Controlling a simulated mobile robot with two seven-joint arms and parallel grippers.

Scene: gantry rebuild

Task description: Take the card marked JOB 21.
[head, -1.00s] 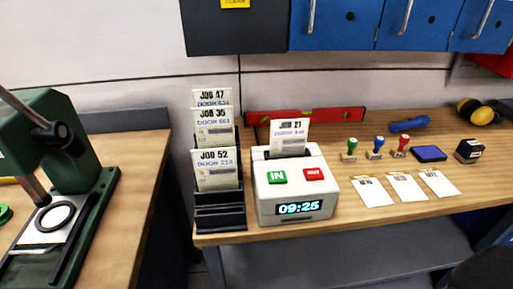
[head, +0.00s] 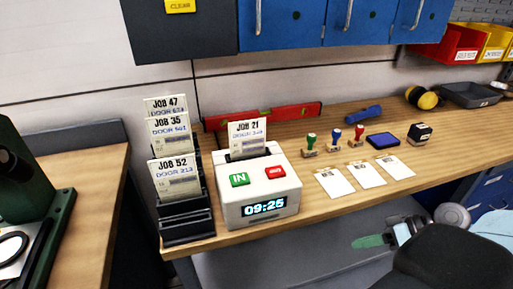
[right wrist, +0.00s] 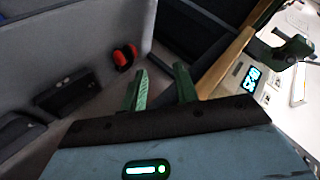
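The card marked JOB 21 (head: 247,136) stands upright in the slot on top of a white time clock (head: 232,205). The clock has a green IN button, a red button and a display reading 09:25. My right gripper (head: 368,241) is low in front of the bench, to the right of the clock and below the bench top, well away from the card. In the right wrist view its two green fingers (right wrist: 159,82) are apart with nothing between them. The clock's display (right wrist: 252,77) shows at the right of that view. My left gripper is not in view.
A black rack (head: 188,224) left of the clock holds cards JOB 47, JOB 35 and JOB 52 (head: 174,178). Right of the clock are several stamps (head: 335,139), white cards (head: 366,174) and a blue pad (head: 382,141). A red level (head: 285,113) lies behind.

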